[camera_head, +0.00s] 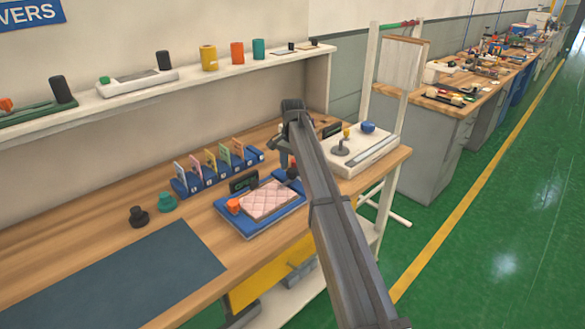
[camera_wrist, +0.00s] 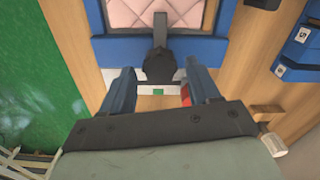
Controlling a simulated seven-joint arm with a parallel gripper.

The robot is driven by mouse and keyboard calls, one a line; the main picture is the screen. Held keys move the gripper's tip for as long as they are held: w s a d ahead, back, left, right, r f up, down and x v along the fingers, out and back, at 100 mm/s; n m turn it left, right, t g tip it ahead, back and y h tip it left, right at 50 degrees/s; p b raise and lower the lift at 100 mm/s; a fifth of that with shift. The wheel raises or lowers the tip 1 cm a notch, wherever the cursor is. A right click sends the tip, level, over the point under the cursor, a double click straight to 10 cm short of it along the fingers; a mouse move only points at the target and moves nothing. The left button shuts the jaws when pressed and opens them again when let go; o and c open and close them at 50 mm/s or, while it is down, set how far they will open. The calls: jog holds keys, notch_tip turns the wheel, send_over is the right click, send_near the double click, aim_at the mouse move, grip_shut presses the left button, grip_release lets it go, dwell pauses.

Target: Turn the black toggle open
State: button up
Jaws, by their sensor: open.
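The black toggle (camera_wrist: 160,66) shows in the wrist view as a round dark hub with a narrow lever pointing up the picture, over the blue tray's near edge and onto the pink quilted mattress (camera_wrist: 125,12). My gripper (camera_wrist: 162,76) is open, with one blue finger on each side of the hub; contact cannot be told. Small green and red patches (camera_wrist: 158,91) lie just below the hub, the red one partly behind the right finger. In the head view the mattress (camera_head: 268,201) lies in the blue tray (camera_head: 262,230); my arm hides the toggle and most of the gripper.
An orange knob (camera_head: 233,206) sits at the tray's left corner. A blue rack of coloured cards (camera_head: 215,170) stands behind. A white device (camera_head: 360,150) with knobs is to the right. A dark mat (camera_head: 120,280) and black and teal knobs (camera_head: 138,216) lie left. The bench edge is close on the right.

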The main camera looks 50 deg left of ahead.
jog(key=shift+f, duration=0.4)
jog(key=c, duration=1)
